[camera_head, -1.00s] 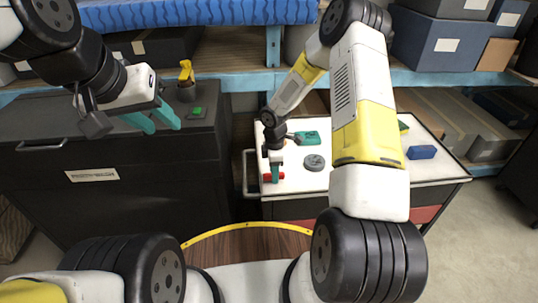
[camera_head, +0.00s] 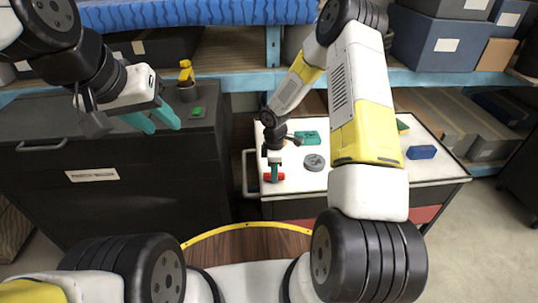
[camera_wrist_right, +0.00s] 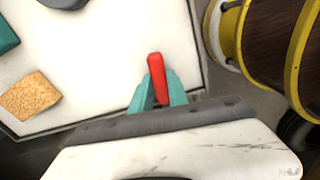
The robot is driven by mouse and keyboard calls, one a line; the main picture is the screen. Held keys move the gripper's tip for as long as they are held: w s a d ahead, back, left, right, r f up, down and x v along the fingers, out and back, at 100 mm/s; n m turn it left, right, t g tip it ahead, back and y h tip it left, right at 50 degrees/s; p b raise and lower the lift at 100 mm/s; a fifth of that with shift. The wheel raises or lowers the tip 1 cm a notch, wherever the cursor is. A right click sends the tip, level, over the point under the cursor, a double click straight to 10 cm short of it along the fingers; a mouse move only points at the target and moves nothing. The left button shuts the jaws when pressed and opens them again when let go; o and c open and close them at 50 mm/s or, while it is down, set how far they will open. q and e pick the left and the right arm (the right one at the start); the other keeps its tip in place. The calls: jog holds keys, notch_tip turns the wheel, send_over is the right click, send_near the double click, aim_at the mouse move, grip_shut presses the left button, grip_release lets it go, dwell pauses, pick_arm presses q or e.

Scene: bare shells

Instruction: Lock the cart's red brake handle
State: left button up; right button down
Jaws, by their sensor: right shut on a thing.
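The cart (camera_head: 334,190) has a white top and stands right of the dark cabinet. Its red brake handle (camera_head: 280,176) lies at the near left corner of the top. The handle also shows in the right wrist view (camera_wrist_right: 157,74), pointing away from the jaws near the top's edge. My right gripper (camera_head: 274,172) reaches down onto it, with teal fingers (camera_wrist_right: 158,98) on either side, shut on the handle. My left gripper (camera_head: 152,122) is open and empty, above the cabinet's front edge. The part of the handle between the fingers is partly hidden.
On the cart top are a grey disc (camera_head: 314,162), a teal item (camera_head: 307,138) and a blue block (camera_head: 421,152). A tan sponge-like block (camera_wrist_right: 29,96) shows in the wrist view. The dark cabinet (camera_head: 130,190) bears a yellow-topped item (camera_head: 186,80). Shelves with boxes stand behind.

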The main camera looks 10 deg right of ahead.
jog(key=m, duration=0.4)
jog(key=shift+w, duration=0.1)
jog(key=m, duration=0.4)
jog(key=shift+m, duration=0.4)
jog(key=m, duration=0.4)
jog(key=shift+m, duration=2.2)
jog(key=c, duration=1.3)
grip_release()
